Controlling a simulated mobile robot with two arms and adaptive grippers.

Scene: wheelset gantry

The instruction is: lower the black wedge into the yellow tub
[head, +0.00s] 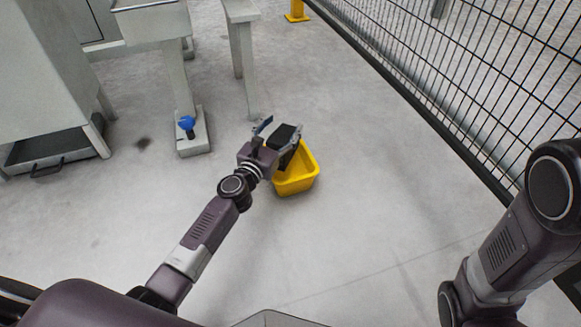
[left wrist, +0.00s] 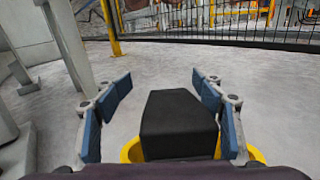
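The black wedge (head: 283,135) is between the fingers of my left gripper (head: 277,132), over the far left part of the yellow tub (head: 307,182) in the head view. In the left wrist view the wedge (left wrist: 178,125) stands between the blue finger pads of the left gripper (left wrist: 163,100). A clear gap shows on its left side, and its right edge is close to the right pad. The fingers look spread open. Parts of the tub rim (left wrist: 131,150) show low behind the wedge; its support is hidden. My right gripper is out of view.
A grey post foot with a blue knob (head: 187,123) stands left of the tub, and another grey leg (head: 246,75) stands behind it. A black mesh fence (head: 460,80) runs along the right. The floor around the tub's front and right is clear.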

